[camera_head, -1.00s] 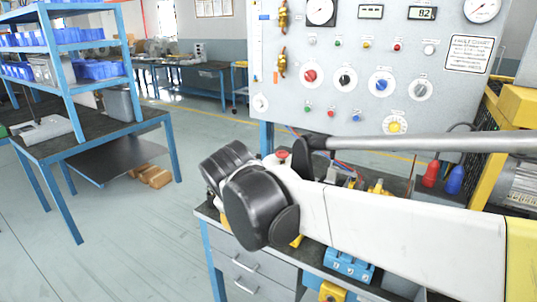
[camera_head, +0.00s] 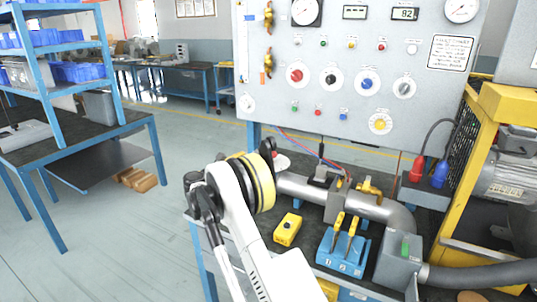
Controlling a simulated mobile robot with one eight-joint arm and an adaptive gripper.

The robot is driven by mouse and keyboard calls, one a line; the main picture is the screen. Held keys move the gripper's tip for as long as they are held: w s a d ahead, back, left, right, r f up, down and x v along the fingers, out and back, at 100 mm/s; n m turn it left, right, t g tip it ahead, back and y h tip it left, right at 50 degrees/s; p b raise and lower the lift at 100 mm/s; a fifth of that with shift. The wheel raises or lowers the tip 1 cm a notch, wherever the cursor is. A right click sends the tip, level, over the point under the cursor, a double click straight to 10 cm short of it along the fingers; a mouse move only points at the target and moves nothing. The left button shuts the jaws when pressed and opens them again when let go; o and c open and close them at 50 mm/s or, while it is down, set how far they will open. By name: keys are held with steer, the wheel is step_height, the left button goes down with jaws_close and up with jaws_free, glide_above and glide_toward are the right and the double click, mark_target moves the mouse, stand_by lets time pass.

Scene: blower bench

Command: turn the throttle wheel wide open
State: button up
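I cannot pick out the throttle wheel with certainty. A small pale round part with some red (camera_head: 282,161) shows above the left end of the grey metal pipe (camera_head: 300,187), partly behind my arm. The pipe runs right along the bench through a square grey block (camera_head: 338,202) to an elbow. A brass-yellow fitting (camera_head: 370,190) sits on the pipe. My arm crosses the lower middle of the view, its black-and-yellow joint in front of the pipe's left end. I cannot make out my gripper's fingers.
The upright grey panel (camera_head: 300,133) carries gauges and coloured knobs. On the bench are a yellow box (camera_head: 288,229), a blue block with yellow levers (camera_head: 343,252) and red and blue plugs (camera_head: 417,168). A yellow frame (camera_head: 487,150) stands right. Open floor (camera_head: 120,250) lies left.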

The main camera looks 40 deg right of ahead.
mark_target(271, 153)
steer(key=shift+n+h, duration=0.3)
steer(key=d+b, duration=0.1)
steer(key=d, duration=0.2)
steer(key=w+d+b, duration=0.1)
steer(key=d, duration=0.3)
steer(key=d+f+b, duration=0.1)
steer(key=d, duration=0.2)
steer(key=shift+w+d+f+b, duration=0.1)
steer(key=shift+w+d+b, duration=0.1)
steer(key=shift+w+b, duration=0.1)
steer(key=shift+d, duration=0.45)
steer(key=c, duration=1.2)
